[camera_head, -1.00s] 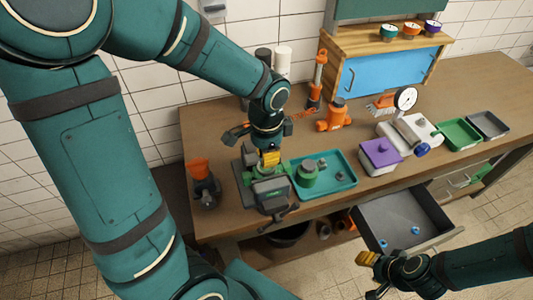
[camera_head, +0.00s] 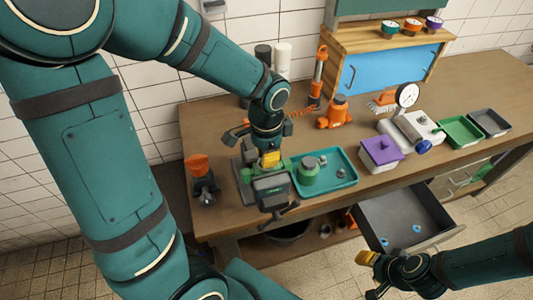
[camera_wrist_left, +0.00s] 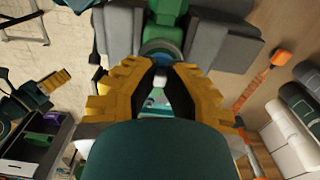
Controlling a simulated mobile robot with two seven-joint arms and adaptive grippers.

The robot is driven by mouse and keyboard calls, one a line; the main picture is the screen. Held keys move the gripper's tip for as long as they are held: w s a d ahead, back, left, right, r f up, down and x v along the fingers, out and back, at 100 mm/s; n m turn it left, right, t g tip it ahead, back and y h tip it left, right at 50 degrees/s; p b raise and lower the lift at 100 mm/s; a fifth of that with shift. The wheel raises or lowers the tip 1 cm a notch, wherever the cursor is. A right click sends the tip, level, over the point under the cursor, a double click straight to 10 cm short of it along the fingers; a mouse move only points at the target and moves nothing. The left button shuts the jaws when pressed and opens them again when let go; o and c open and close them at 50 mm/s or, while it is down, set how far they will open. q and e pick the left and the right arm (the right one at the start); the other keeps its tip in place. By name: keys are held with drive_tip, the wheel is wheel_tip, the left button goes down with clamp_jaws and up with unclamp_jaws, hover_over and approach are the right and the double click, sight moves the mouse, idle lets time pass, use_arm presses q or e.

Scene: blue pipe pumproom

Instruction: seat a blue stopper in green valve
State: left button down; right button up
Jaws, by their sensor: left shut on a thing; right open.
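The green valve (camera_wrist_left: 166,35) is held between the grey jaws of the bench vise (camera_head: 270,190). My left gripper (camera_head: 270,158) points down right over the vise. In the left wrist view its yellow fingers (camera_wrist_left: 158,82) are closed in at the valve's near end. A blue ring-like part, seemingly the blue stopper (camera_wrist_left: 160,48), shows between the fingertips and the valve; how deep it sits is hidden. Two other blue stoppers (camera_head: 416,228) lie in the open grey drawer (camera_head: 375,212). My right gripper (camera_head: 371,276) is open and empty, in front of the drawer's left side.
A teal tray (camera_head: 343,182) with a green round part (camera_head: 308,171) stands right of the vise. An orange-topped tool (camera_head: 198,168) stands to its left. A purple-lidded box (camera_head: 381,153), a gauge (camera_head: 407,95) and a green tray (camera_head: 460,132) are farther right.

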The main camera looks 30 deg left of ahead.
use_arm(q)
drive_tip(key=shift+f+b, duration=0.4)
drive_tip(key=shift+f, duration=0.05)
idle(0.4)
drive_tip(key=c, duration=1)
unclamp_jaws()
drive_tip(key=shift+r+p, duration=2.95)
drive_tip(key=shift+r, duration=0.6)
drive_tip(key=shift+f, duration=0.1)
